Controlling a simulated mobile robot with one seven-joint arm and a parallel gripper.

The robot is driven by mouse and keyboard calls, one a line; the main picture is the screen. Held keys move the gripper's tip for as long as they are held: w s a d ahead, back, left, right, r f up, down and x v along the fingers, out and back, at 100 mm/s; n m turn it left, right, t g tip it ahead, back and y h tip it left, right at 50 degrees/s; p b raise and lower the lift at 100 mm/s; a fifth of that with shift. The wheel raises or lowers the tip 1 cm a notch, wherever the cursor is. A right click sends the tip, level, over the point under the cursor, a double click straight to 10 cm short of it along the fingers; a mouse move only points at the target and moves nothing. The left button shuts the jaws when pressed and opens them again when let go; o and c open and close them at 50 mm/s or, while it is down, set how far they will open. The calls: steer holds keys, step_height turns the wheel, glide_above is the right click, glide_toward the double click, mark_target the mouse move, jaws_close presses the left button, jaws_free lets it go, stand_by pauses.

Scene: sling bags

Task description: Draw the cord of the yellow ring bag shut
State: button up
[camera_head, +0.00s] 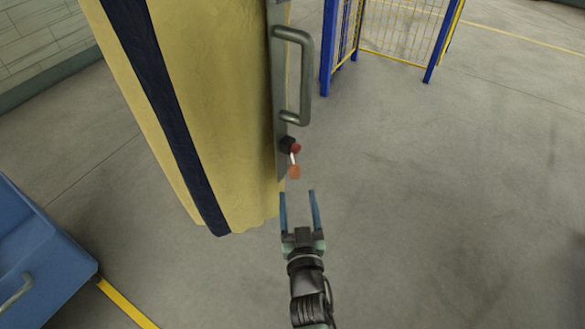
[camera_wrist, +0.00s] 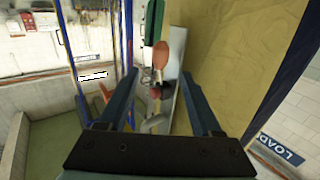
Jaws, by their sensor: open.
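The large yellow bag (camera_head: 215,90) hangs at the upper left in the head view, with a dark blue band down its side. It also fills the right of the wrist view (camera_wrist: 230,60). At its right edge, a red knob (camera_head: 296,148) and an orange tag (camera_head: 294,171) are joined by a short pale piece, perhaps cord. The orange tag shows in the wrist view too (camera_wrist: 170,45). No ring is clearly visible. My gripper (camera_head: 298,194) is open and empty, just below the orange tag in the head view, with its fingers apart.
A grey plate with a bar handle (camera_head: 304,80) runs along the bag's right edge. A blue and yellow mesh fence (camera_head: 400,30) stands at the top. A blue cart (camera_head: 40,265) is at lower left. The grey floor on the right is clear.

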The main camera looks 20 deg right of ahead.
mark_target(294, 175)
steer(key=b+x, duration=0.4)
steer(key=x, duration=0.4)
steer(key=shift+w+f, duration=0.15)
steer(key=shift+w, duration=0.1)
steer(key=shift+w+d+b, duration=0.15)
steer(key=shift+w+b, duration=0.2)
steer(key=shift+w, duration=0.1)
jaws_close()
stand_by(0.7)
